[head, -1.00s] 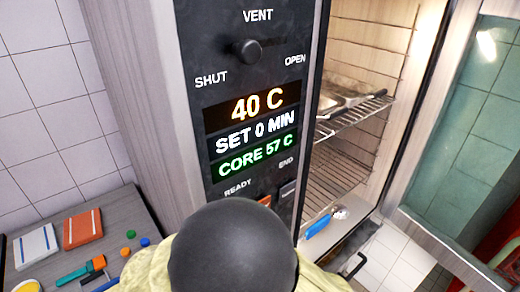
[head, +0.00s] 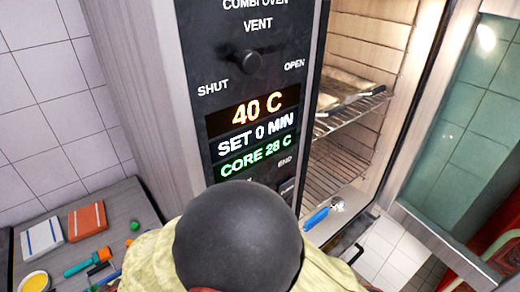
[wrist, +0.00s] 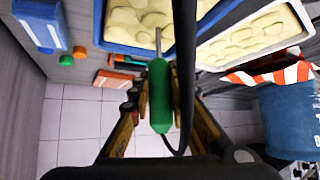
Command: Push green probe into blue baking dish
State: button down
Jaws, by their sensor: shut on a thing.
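In the wrist view my gripper (wrist: 160,103) is shut on the green probe (wrist: 159,82), gripping its handle between the two fingers. The probe's thin metal rod points up the picture, over the pale food in the blue baking dish (wrist: 128,47). I cannot tell whether the tip touches or enters the food. A black cable trails from the handle. The dish's far part is outside the picture. In the head view, a dark round shape (head: 238,240) covers the lower middle, and the gripper, probe and blue dish are not visible.
A white-rimmed dish of similar food (wrist: 212,66) sits right of the blue one. A red-and-white striped thing (wrist: 285,72) and a blue container (wrist: 288,120) are farther right. The oven display (head: 255,135) stands beside open shelves. An orange item (head: 86,221) lies on the side counter.

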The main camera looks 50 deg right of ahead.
jog(key=shift+r+p, duration=0.85)
jog(key=shift+r, duration=0.3)
